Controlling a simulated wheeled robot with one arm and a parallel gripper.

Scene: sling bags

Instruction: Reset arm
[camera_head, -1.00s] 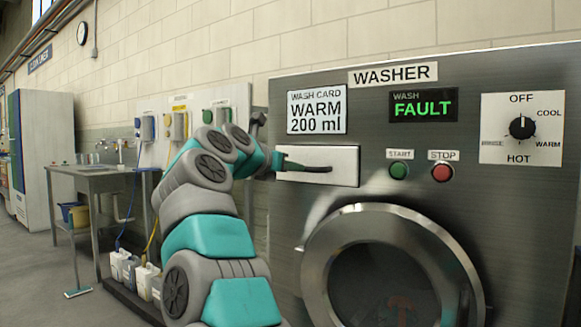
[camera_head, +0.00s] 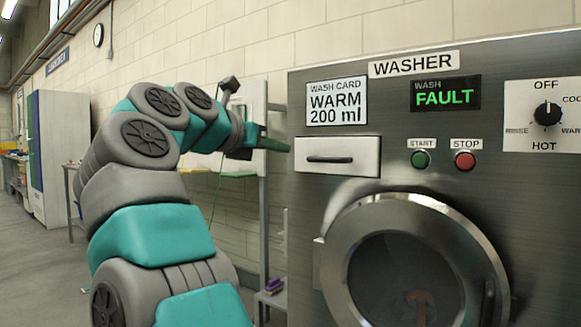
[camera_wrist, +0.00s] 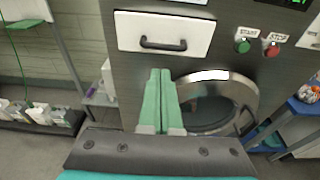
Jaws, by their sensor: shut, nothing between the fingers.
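My gripper (camera_head: 272,144) is at the end of my teal and grey arm, just left of the washer's front in the head view. In the wrist view my gripper (camera_wrist: 160,74) shows its two green fingers together, with nothing between them. The white drawer (camera_head: 337,156) of the washer has a dark handle (camera_head: 330,159) and looks closed. The drawer (camera_wrist: 165,33) lies beyond my fingertips in the wrist view, and the fingers look clear of its handle (camera_wrist: 163,44).
The washer (camera_head: 310,205) has a round door (camera_head: 415,265), a green START button (camera_head: 420,159), a red STOP button (camera_head: 465,160), a dial (camera_head: 547,114) and a display (camera_head: 445,94) reading WASH FAULT. A metal rack stands to its left. White jugs (camera_wrist: 45,115) stand low at left in the wrist view.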

